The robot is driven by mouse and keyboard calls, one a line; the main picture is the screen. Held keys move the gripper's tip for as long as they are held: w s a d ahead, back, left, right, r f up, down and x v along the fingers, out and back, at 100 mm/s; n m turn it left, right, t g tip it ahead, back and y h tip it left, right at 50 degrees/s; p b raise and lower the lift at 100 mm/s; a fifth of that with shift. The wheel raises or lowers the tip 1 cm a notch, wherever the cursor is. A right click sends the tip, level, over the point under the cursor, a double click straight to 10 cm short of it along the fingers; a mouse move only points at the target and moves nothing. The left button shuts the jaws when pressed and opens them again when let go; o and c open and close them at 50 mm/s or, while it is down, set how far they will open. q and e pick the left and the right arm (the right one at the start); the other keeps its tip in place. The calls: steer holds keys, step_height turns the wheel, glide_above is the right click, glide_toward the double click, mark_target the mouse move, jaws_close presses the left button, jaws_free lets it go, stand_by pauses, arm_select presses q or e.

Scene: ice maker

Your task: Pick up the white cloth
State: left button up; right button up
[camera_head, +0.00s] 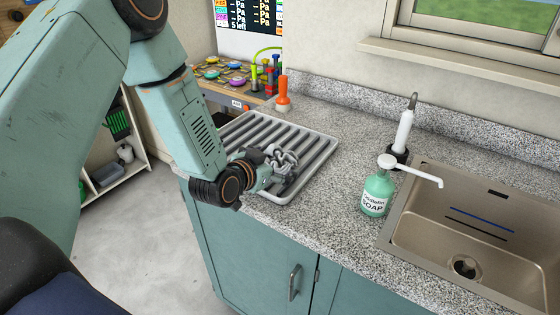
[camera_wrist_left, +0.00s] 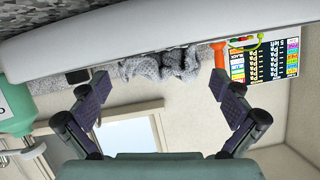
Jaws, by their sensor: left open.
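A crumpled grey-white cloth (camera_wrist_left: 168,65) shows in the left wrist view, just past the rim of the grey drying tray (camera_wrist_left: 150,35). My left gripper (camera_wrist_left: 163,88) is open there, its two dark fingers apart with the cloth appearing between and beyond them; nothing is held. In the head view the left gripper (camera_head: 284,166) is low over the right front part of the ribbed tray (camera_head: 318,157). The gripper hides much of that spot, so I cannot clearly separate the cloth from the fingers there. My right gripper is not in view.
A green soap bottle (camera_head: 376,192) and a white dispenser (camera_head: 403,132) stand left of the metal sink (camera_head: 480,225). An orange-topped object (camera_head: 283,92) is behind the tray. Speckled counter (camera_head: 340,180) is clear between tray and soap.

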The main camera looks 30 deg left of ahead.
arm_select(q)
steer(key=shift+w+d, duration=0.2)
steer(key=shift+w, duration=0.05)
steer(key=shift+a, duration=0.25)
steer(key=shift+a+f, duration=0.1)
steer(key=shift+c, duration=0.7)
steer(key=shift+w+d, duration=0.1)
steer(key=shift+d, duration=0.15)
steer(key=c, duration=0.5)
steer(key=shift+a, duration=0.2)
